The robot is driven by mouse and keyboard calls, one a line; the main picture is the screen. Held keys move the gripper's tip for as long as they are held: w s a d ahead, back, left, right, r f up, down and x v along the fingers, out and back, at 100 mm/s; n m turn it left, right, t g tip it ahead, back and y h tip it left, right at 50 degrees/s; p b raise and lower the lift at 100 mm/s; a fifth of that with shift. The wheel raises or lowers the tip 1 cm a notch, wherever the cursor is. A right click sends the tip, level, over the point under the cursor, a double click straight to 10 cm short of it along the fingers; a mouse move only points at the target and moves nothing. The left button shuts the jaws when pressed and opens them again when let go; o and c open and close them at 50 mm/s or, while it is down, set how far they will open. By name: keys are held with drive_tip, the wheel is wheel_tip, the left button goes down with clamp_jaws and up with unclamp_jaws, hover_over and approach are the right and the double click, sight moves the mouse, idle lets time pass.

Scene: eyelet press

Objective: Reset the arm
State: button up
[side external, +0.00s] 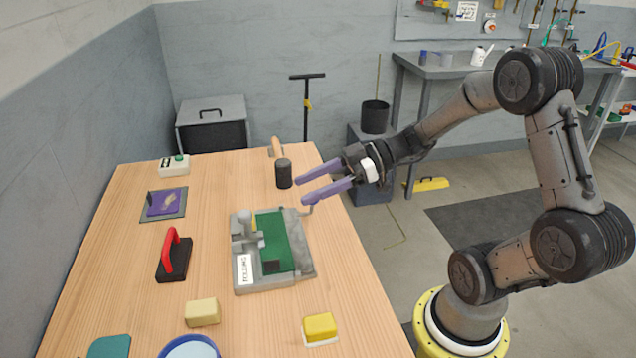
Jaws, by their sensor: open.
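My gripper (318,182) has two purple fingers and is open, with nothing between them. It hangs over the right edge of the wooden table, pointing left. It is above and behind the grey eyelet press (306,270), which has a green bed (272,232), a grey lever with a round knob (244,217) and a white label. A small bent metal part shows at the press's back right corner, just below the lower finger. I cannot tell whether the finger touches it. My arm reaches in from the right, bent at the elbow.
A red-handled block (174,256), a purple item on a grey mat (167,203), a button box (174,166), yellow blocks (320,327) and a blue-rimmed bowl (189,348) are on the table (120,270). The left-middle is partly clear.

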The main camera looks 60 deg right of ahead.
drive_tip(key=shift+s+d+r, duration=0.25)
drive_tip(key=shift+s+d, duration=0.2)
drive_tip(key=s+a+r+n+g, duration=0.3)
drive_tip(key=s+a, duration=0.1)
drive_tip(key=a, duration=0.3)
drive_tip(key=s+a+r+n+g, duration=0.2)
drive_tip(key=s+a+r+g, duration=0.1)
drive_tip(key=s+a, duration=0.25)
drive_tip(key=s+d+f+m+t+h, duration=0.1)
drive_tip(key=s+d+m+h, duration=0.5)
drive_tip(key=m, duration=0.8)
drive_tip(key=d+f+h, duration=0.1)
drive_tip(key=d+h, duration=0.2)
drive_tip(key=shift+s+d+t+h, duration=0.3)
drive_tip(key=shift+t+h, duration=0.1)
